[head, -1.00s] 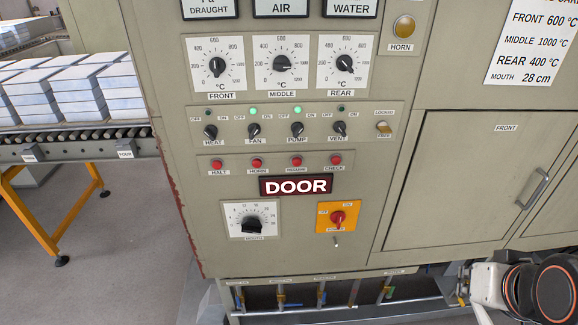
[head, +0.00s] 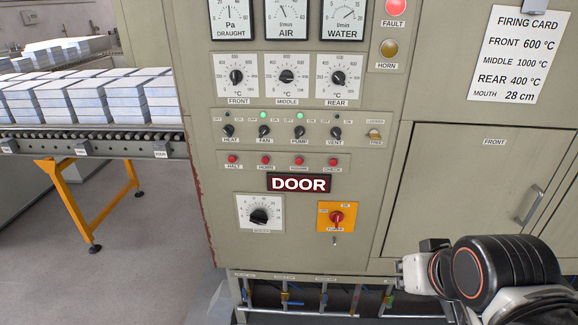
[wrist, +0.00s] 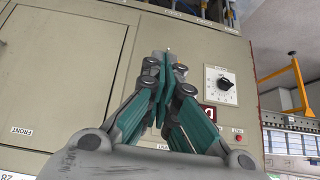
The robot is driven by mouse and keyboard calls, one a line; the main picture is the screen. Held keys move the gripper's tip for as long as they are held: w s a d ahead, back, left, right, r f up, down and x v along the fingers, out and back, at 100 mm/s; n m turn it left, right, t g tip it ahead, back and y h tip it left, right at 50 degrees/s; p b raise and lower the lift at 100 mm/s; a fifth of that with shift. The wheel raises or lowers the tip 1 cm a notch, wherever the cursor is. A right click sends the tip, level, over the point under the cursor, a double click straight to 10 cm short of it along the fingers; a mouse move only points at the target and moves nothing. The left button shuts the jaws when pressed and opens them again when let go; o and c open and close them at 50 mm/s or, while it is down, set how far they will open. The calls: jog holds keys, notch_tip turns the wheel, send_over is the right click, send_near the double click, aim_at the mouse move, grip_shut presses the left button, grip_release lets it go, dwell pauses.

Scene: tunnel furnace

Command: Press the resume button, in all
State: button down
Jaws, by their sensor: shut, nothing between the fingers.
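The resume button (head: 299,160) is a small red round button, third in a row of red buttons on the furnace's control panel, between the HORN (head: 265,160) and CHECK (head: 333,161) buttons. Its label is small and only just readable. My gripper (wrist: 164,62) is shut and empty in the wrist view, its teal-padded fingers in front of the panel, which appears upside down there. One red button (wrist: 238,139) shows right of it; the resume button is not visible there. In the head view my arm is at the lower right, apart from the buttons.
A DOOR sign (head: 299,183) sits below the buttons, with a dial (head: 259,214) and an orange plate with a red rotary switch (head: 337,217) under it. Knobs (head: 300,132) sit above the buttons. A conveyor with white blocks (head: 95,100) stands left.

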aim_at(299, 161)
jog(key=w+a+r+m+t+y+p, duration=0.1)
jog(key=w+a+r+m+p, duration=0.15)
jog(key=w+a, duration=0.4)
jog(key=w+a+r+m+y+p, duration=0.1)
jog(key=w+a+m, duration=0.3)
jog(key=w, duration=0.6)
jog(key=w+a+f+m+t+y+p, duration=0.1)
jog(key=w+a+f+m+p, duration=0.1)
jog(key=w+a, duration=0.6)
jog(key=a+f+m, duration=0.1)
jog(key=a+m, duration=0.1)
jog(key=shift+w+m+p, duration=0.15)
jog(key=shift+m+p, duration=0.2)
jog(key=shift+w, duration=0.15)
jog(key=shift+w+d+b, duration=0.15)
jog(key=shift+w, duration=2)
jog(key=shift+w+d+b, duration=0.1)
jog(key=shift+w+b, duration=0.05)
jog(key=shift+w, duration=2)
jog(key=shift+w, duration=0.1)
jog(key=shift+w, duration=0.3)
